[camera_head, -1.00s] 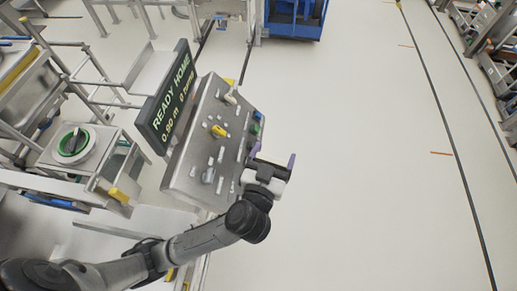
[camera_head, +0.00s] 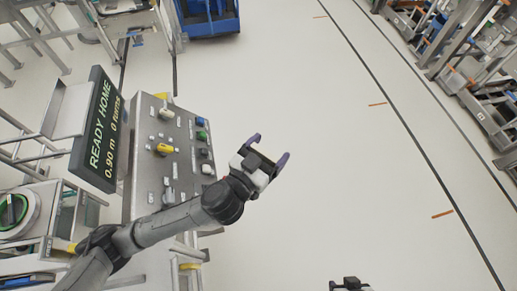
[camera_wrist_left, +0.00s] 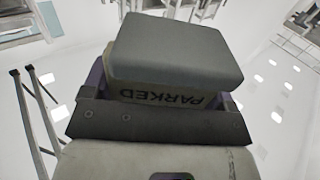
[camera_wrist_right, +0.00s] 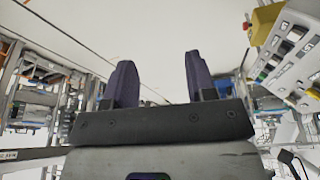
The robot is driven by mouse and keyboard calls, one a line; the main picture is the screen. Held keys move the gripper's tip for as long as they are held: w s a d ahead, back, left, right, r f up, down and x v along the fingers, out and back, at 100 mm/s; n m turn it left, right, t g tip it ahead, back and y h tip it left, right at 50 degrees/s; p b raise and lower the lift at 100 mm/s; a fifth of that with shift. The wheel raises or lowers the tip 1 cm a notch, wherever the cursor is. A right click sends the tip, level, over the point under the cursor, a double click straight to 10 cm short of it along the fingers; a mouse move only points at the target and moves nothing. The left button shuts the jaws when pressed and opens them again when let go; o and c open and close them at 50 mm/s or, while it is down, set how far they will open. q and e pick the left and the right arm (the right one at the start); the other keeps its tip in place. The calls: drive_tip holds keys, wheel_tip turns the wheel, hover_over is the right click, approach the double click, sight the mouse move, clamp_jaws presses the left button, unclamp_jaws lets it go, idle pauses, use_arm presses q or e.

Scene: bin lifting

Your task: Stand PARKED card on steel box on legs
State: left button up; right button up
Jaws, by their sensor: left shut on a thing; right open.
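The PARKED card (camera_wrist_left: 170,60) is a thick grey block with a pale edge lettered PARKED, upside down in the left wrist view. My left gripper (camera_head: 270,148) is shut on it. In the head view this gripper is over the floor, right of the steel box (camera_head: 143,165), and the card is hard to make out. The box has a sloping top with knobs and switches; its legs are mostly hidden. It also shows in the right wrist view (camera_wrist_right: 296,62). My right gripper (camera_wrist_right: 165,75) is open and empty; only a small dark part shows at the head view's bottom edge.
A dark display (camera_head: 102,130) reading READY HOME stands left of the box. A blue cart (camera_head: 210,22) is at the back. Shelving (camera_head: 450,60) lines the right. The floor between (camera_head: 330,130) is clear.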

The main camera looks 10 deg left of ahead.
drive_tip(key=o, duration=0.4)
drive_tip(key=shift+a, duration=0.15)
drive_tip(key=shift+o, duration=0.9)
drive_tip(key=shift+w+r, duration=0.15)
drive_tip(key=shift+w, duration=0.1)
drive_tip(key=o, duration=0.3)
drive_tip(key=w+r+t, duration=0.1)
drive_tip(key=w+r, duration=0.2)
drive_tip(key=w, duration=0.2)
drive_tip(key=w+d+r+t, duration=0.1)
drive_tip(key=w+r+t, duration=0.1)
drive_tip(key=w+r, duration=0.2)
drive_tip(key=w+r+n+t, duration=0.1)
drive_tip(key=w+r, duration=0.3)
drive_tip(key=w, duration=0.2)
drive_tip(key=shift+w+d+t, duration=0.1)
drive_tip(key=shift+d+t, duration=0.2)
drive_tip(key=shift+t, duration=0.1)
drive_tip(key=shift+o, duration=0.2)
drive_tip(key=w+a+r+n+t+y, duration=0.2)
drive_tip(key=w+r, duration=0.5)
drive_tip(key=n+g+y, duration=0.5)
drive_tip(key=n+y, duration=0.6)
drive_tip(key=n, duration=1.5)
approach(275, 162)
wheel_tip(275, 162, down, 3)
drive_tip(key=w, duration=0.1)
drive_tip(key=x, duration=1)
drive_tip(key=shift+w+f, duration=0.25)
drive_tip(key=shift+w, duration=0.05)
